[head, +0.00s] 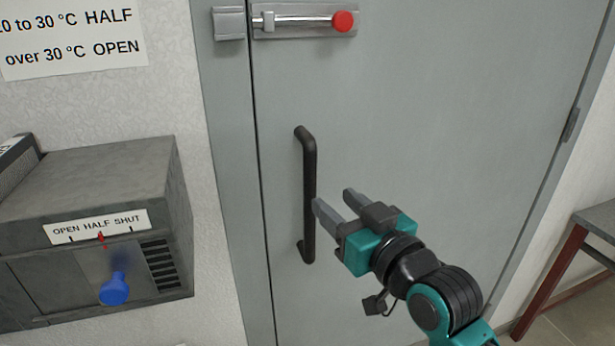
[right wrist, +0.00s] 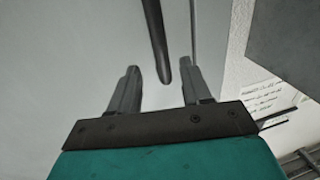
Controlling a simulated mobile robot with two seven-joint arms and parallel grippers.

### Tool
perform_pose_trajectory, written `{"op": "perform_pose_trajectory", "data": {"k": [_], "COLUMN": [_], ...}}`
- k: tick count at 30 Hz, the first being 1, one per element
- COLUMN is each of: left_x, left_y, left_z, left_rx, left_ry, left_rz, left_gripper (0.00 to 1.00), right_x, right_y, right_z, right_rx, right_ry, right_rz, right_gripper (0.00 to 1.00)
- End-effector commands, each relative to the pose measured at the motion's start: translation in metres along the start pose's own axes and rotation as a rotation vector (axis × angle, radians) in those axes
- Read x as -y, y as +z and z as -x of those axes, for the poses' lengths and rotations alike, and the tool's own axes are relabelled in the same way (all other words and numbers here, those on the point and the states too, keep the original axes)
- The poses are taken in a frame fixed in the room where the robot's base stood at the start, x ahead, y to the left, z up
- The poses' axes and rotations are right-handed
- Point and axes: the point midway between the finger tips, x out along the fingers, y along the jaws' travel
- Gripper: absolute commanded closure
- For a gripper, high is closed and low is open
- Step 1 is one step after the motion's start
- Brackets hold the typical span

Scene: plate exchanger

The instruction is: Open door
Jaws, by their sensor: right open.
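The grey door (head: 430,110) stands in its frame and looks closed. Its black vertical bar handle (head: 309,190) is near the door's left edge. A slide bolt (head: 295,21) with a red knob (head: 343,21) is above it; whether its rod enters the keeper (head: 229,22) is hard to tell. My right gripper (head: 336,204) is open and empty, just right of the handle's lower half, fingers pointing left at it. In the right wrist view, the handle (right wrist: 155,40) shows between the two fingertips (right wrist: 160,72); contact cannot be told. My left gripper is not in view.
A grey box (head: 95,205) with a blue knob (head: 114,289) and an OPEN HALF SHUT label juts from the wall left of the door. A temperature sign (head: 75,38) hangs above it. A table with reddish legs (head: 550,283) stands at the right.

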Motion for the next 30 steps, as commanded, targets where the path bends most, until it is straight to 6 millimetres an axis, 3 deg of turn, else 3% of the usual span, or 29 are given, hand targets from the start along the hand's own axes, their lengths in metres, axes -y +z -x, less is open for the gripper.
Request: {"op": "perform_pose_trajectory", "data": {"k": [6,15,28,30], "left_x": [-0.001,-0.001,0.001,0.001], "left_y": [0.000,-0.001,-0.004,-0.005], "left_z": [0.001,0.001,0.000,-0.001], "left_rx": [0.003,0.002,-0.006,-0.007], "left_ry": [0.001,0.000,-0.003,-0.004], "left_rz": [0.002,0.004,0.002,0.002], "left_gripper": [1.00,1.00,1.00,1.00], "right_x": [0.001,0.000,0.000,0.000], "right_y": [-0.001,0.000,0.000,0.001], "right_z": [-0.044,-0.083,-0.091,-0.091], "right_rx": [-0.001,0.000,0.001,0.001], "right_ry": [-0.001,0.000,0.000,0.000], "right_rz": [-0.001,0.000,0.001,0.001], "right_gripper": [0.52,0.52,0.52,0.58]}}
